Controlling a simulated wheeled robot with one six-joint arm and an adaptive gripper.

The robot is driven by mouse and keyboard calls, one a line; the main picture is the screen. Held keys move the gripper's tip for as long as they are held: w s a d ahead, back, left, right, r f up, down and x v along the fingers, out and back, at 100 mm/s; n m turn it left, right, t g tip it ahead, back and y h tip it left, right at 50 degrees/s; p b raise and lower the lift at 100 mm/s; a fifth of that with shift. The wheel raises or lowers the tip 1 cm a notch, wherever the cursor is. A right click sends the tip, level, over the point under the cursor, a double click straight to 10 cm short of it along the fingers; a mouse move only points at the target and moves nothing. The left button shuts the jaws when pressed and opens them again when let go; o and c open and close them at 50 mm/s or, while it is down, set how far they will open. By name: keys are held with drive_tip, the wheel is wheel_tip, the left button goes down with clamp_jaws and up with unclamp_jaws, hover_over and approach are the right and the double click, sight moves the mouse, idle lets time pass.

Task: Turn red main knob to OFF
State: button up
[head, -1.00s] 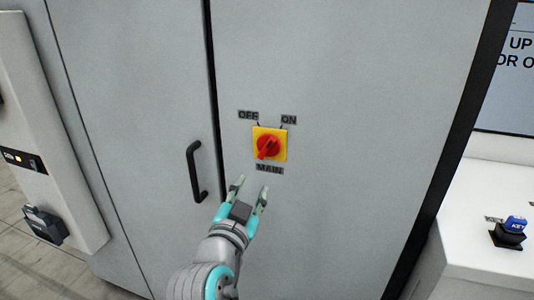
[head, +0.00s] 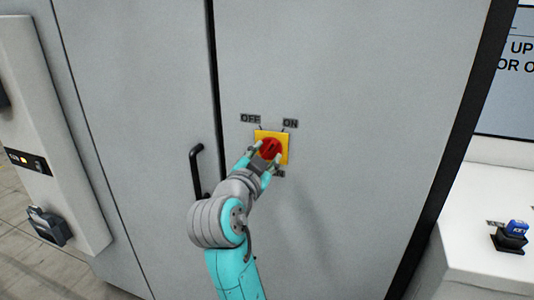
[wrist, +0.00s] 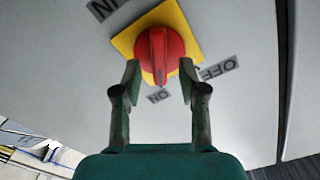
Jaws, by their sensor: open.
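The red main knob (head: 270,148) sits on a yellow square plate (head: 284,138) on the grey cabinet door. The OFF label (head: 250,118) is above left and the ON label (head: 290,123) above right; the MAIN label below is mostly hidden by my gripper. In the wrist view the knob (wrist: 158,48) has its marked ridge end pointing toward the ON label (wrist: 157,96), with OFF (wrist: 218,69) to the right. My gripper (wrist: 160,66) is open, one finger on each side of the knob's ridge. I cannot tell whether the fingers touch it.
A black door handle (head: 196,172) is close left of my arm. A white console with a blue key switch (head: 513,232) stands at the right. The door around the knob is clear.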

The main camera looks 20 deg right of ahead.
drive_tip(key=shift+x, duration=0.8)
clamp_jaws()
drive_tip(key=n, duration=0.5)
drive_tip(key=shift+a+n, duration=0.1)
drive_tip(key=shift+n, duration=0.3)
drive_tip(key=n, duration=0.5)
drive_tip(key=shift+w+a+n, duration=0.15)
drive_tip(key=shift+n, duration=0.55)
